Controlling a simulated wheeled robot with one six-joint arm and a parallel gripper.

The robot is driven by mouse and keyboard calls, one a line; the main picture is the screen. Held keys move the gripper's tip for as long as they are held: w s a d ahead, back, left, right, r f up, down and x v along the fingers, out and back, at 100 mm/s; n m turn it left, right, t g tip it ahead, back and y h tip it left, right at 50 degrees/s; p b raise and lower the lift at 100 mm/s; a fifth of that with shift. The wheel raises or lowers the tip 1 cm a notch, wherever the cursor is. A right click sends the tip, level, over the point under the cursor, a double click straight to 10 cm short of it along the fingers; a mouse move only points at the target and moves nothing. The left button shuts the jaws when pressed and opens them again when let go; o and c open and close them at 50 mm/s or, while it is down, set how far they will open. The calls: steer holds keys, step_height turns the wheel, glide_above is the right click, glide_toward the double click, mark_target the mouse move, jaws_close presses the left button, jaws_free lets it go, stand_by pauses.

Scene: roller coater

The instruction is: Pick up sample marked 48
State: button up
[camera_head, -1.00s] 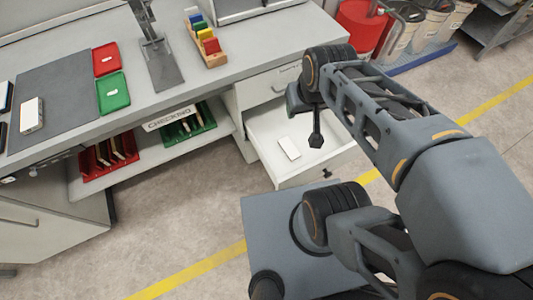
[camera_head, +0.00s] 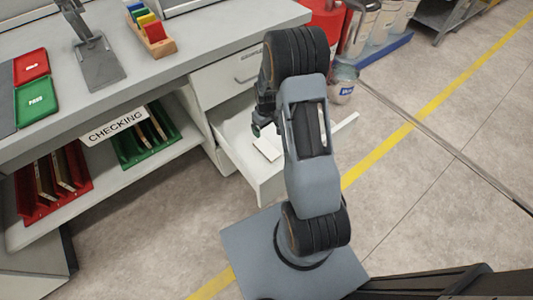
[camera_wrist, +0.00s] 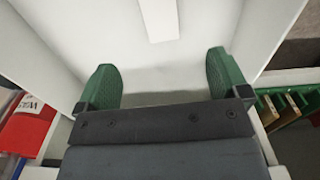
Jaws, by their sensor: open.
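A blank-looking white sample (camera_head: 267,149) lies flat in the open white drawer (camera_head: 247,182). No number can be read on it. It also shows as a white bar at the top of the wrist view (camera_wrist: 159,18), beyond my fingertips. My gripper (camera_wrist: 163,72) is open, with its two green fingers spread wide and nothing between them. In the head view my gripper (camera_head: 260,122) is at the drawer, just above and left of the sample in the picture, partly hidden by my arm. The fingers appear apart from the sample.
The drawer walls stand close around my gripper. The grey workbench (camera_head: 190,45) is to the left, with a shelf (camera_head: 110,180) below holding a red rack (camera_head: 30,205) and a green rack (camera_head: 125,150). A red bin (camera_head: 322,18) and several buckets stand behind. The floor at right is clear.

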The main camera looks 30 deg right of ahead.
mark_target(267, 148)
step_height(267, 148, down, 15)
steer(key=b, duration=0.2)
steer(key=shift+d+b, duration=0.15)
steer(key=shift+b, duration=0.25)
steer(key=shift+r, duration=0.1)
steer(key=c, duration=1)
